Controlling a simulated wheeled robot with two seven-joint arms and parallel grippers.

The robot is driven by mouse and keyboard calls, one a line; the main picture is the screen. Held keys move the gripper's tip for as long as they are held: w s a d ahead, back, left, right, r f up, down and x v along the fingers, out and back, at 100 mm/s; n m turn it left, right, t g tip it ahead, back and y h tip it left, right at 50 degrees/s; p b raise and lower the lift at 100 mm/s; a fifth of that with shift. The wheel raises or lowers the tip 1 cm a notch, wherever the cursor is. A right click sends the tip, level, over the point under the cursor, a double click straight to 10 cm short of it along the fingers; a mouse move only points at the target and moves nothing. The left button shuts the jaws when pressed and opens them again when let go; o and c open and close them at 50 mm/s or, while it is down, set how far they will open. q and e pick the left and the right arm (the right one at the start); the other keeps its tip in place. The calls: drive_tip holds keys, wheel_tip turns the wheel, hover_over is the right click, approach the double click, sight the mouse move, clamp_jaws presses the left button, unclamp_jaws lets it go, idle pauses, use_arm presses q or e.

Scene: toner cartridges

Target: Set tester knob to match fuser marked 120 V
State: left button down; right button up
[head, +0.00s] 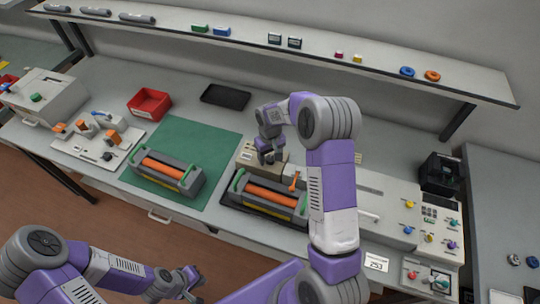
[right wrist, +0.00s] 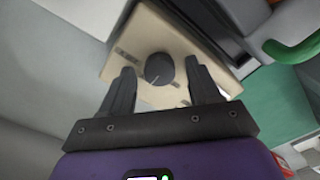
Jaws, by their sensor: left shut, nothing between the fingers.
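The tester is a beige box (head: 243,158) behind the right-hand fuser; its dark round knob (right wrist: 159,68) shows in the right wrist view, with a pale pointer line toward the lower left. My right gripper (head: 267,156) is at the tester. In the right wrist view its open fingers (right wrist: 160,70) stand on either side of the knob, with gaps showing. One fuser with an orange roller (head: 160,168) lies on the green mat (head: 205,140); another (head: 270,193) lies on a dark tray. Their voltage marks are unreadable. My left gripper (head: 187,281) is shut and empty, low in front of the bench.
A red bin (head: 149,103) and a black tray (head: 225,94) stand at the back of the bench. A panel with coloured knobs (head: 430,222) is at the right. A shelf (head: 300,52) with small parts overhangs the back. My right arm crosses the bench.

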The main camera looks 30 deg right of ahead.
sight(270, 158)
wheel_tip(270, 158, up, 8)
drive_tip(key=shift+f+p, duration=0.2)
drive_tip(key=shift+p, duration=0.15)
idle(0.7)
